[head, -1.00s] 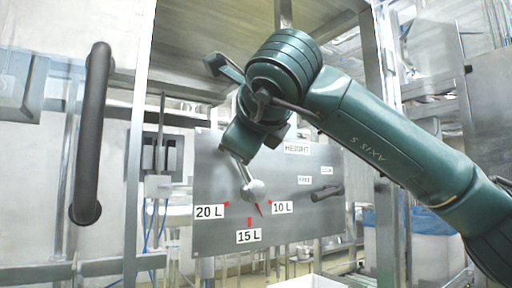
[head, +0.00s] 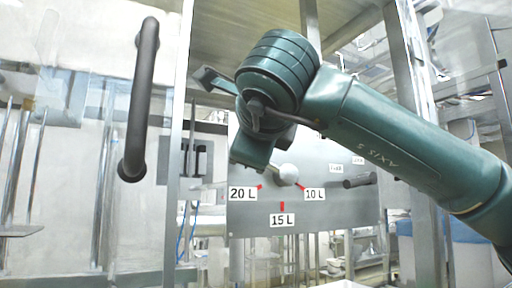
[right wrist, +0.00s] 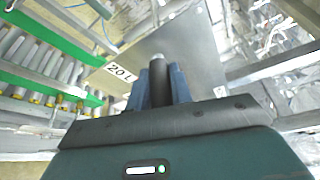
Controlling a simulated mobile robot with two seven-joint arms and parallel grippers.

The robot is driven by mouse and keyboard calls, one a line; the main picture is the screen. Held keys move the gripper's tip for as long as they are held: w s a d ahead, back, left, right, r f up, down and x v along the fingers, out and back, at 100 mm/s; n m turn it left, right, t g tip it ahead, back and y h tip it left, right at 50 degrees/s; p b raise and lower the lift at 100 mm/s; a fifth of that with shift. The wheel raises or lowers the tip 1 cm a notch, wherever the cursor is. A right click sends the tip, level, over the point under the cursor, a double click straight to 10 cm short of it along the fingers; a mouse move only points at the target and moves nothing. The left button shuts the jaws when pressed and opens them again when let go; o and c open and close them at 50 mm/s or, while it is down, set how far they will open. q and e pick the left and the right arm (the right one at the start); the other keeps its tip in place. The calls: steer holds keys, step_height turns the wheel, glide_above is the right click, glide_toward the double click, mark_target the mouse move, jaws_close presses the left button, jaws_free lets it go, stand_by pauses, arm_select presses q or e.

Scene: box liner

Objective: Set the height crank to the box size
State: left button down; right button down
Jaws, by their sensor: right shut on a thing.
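The height panel (head: 255,220) is a grey metal plate. Its crank hub (head: 288,174) is a pale round boss, with red marks at the labels 20 L (head: 242,194), 15 L (head: 282,220) and 10 L (head: 314,194). My right gripper (right wrist: 161,75) is shut on the dark crank handle (right wrist: 160,92), held between two blue fingers in the right wrist view. In the head view my right arm hides the grip and most of the crank arm. I cannot make out the pointer now. My left gripper is not in view.
A dark lever (head: 360,181) sits right of the hub, by the FREE label (head: 335,168). A long dark grab handle (head: 140,100) stands at the left. Metal posts frame the panel. A white edge (head: 345,285) shows at the bottom.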

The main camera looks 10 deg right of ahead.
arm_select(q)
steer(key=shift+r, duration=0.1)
arm_select(e)
steer(key=shift+f, duration=0.1)
steer(key=c, duration=1.6)
jaws_free()
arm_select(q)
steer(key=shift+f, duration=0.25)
arm_select(e)
steer(key=o, duration=0.3)
steer(key=shift+o, duration=0.2)
steer(key=shift+s, duration=0.45)
arm_select(q)
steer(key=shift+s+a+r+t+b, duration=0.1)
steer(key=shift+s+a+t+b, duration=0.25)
steer(key=shift+b, duration=0.75)
arm_select(e)
steer(key=s+r, duration=0.2)
steer(key=s, duration=1)
